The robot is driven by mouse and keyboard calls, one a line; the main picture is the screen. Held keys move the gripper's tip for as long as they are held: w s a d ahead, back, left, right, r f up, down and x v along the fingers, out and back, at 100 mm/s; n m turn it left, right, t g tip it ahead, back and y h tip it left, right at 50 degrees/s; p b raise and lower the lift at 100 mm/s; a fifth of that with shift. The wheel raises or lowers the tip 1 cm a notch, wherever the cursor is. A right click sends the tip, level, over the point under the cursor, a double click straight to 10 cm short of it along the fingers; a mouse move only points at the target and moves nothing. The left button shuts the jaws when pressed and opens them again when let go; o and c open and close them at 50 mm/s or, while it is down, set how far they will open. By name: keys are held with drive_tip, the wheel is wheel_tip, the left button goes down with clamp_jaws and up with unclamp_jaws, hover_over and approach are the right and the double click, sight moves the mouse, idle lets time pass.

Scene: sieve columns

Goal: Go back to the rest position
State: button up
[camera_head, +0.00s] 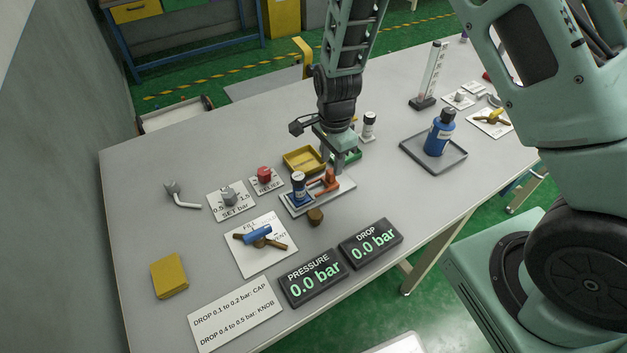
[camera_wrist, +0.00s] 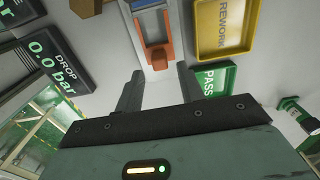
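My gripper (camera_head: 341,168) is at the end of my arm, low over the table, just right of the orange clamp (camera_head: 329,181). In the wrist view the two fingers of my gripper (camera_wrist: 159,88) stand apart with nothing between them. The orange clamp (camera_wrist: 159,55) shows beyond the fingertips. I cannot tell how far the fingertips are from the clamp.
Close by are the yellow REWORK tray (camera_head: 303,159), green PASS tray (camera_wrist: 217,78), a white bottle (camera_head: 369,126) and a brown knob (camera_head: 315,216). A blue bottle (camera_head: 439,132) stands on a grey tray (camera_head: 433,159). Both displays, PRESSURE (camera_head: 313,279) and DROP (camera_head: 371,243), read 0.0 bar.

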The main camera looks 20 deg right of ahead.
drive_tip(key=shift+r+p, duration=0.6)
drive_tip(key=shift+r, duration=0.35)
